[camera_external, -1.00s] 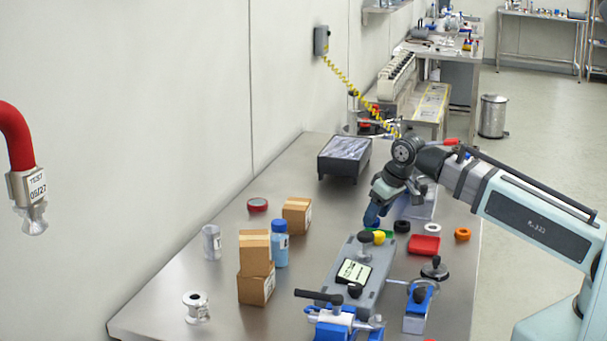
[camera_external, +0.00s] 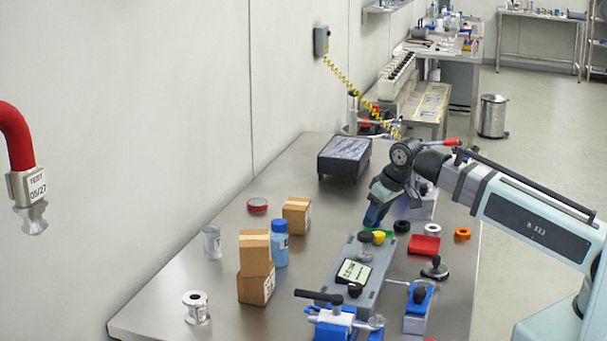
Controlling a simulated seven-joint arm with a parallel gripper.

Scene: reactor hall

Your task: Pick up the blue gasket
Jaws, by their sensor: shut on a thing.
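My gripper (camera_external: 374,220) points down over the far right part of the table, behind the grey fixture plate. It is shut on the blue gasket, which is small here and mostly hidden by the fingers. A dark blue patch shows at the fingertips, just above and behind a green piece (camera_external: 383,232). I cannot tell whether the gasket touches the table.
Close by are a black ring (camera_external: 402,226), a white ring (camera_external: 432,229), an orange ring (camera_external: 462,234), a red tray (camera_external: 424,245) and a yellow knob (camera_external: 378,238). The grey fixture plate (camera_external: 338,283) stands in front. Cardboard boxes (camera_external: 255,287) and a blue bottle (camera_external: 280,250) stand left.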

